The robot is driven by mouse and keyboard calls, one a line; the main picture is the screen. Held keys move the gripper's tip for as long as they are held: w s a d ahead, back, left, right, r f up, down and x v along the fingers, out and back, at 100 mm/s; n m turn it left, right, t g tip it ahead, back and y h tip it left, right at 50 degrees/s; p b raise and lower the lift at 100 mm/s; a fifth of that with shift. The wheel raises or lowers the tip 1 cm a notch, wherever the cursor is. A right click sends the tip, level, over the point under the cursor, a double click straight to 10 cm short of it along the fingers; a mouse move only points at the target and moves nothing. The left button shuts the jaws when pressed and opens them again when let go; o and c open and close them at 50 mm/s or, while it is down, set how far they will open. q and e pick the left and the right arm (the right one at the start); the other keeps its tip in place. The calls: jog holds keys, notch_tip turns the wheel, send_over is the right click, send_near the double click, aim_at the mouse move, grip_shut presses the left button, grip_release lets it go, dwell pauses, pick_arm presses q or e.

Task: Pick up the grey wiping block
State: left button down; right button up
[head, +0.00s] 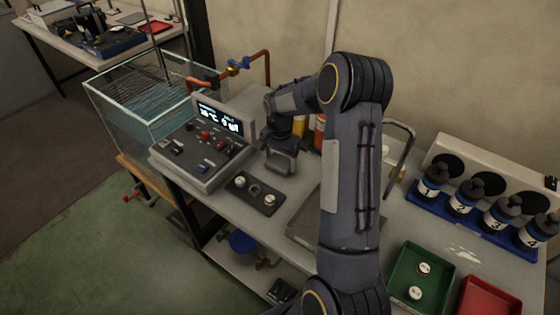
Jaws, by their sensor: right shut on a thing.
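My right arm rises from the bottom of the head view and bends left over the bench. Its gripper (281,160) is low over the bench, just right of the control box and behind the black plate with knobs. It is shut on a small grey thing, which I take to be the grey wiping block; the fingers hide most of it. I cannot tell whether it touches the bench. My left gripper is not in view.
The control box (200,153) with a lit display and the black knob plate (254,194) are close by. Yellow and orange bottles (319,131) stand behind. A glass water tank (140,95) is left. Numbered bottles (462,194), a green tray (440,258) and a red tray (490,299) are right.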

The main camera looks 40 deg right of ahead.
aim_at(281, 163)
jog(key=shift+r, duration=0.45)
jog(key=r, duration=0.2)
jog(key=shift+s+r, duration=0.25)
jog(key=shift+r, duration=0.1)
jog(key=s+a+r+b, duration=0.2)
jog(key=s+a+r, duration=0.1)
jog(key=s+r, duration=0.6)
jog(key=s, duration=0.4)
jog(key=shift+a, duration=0.4)
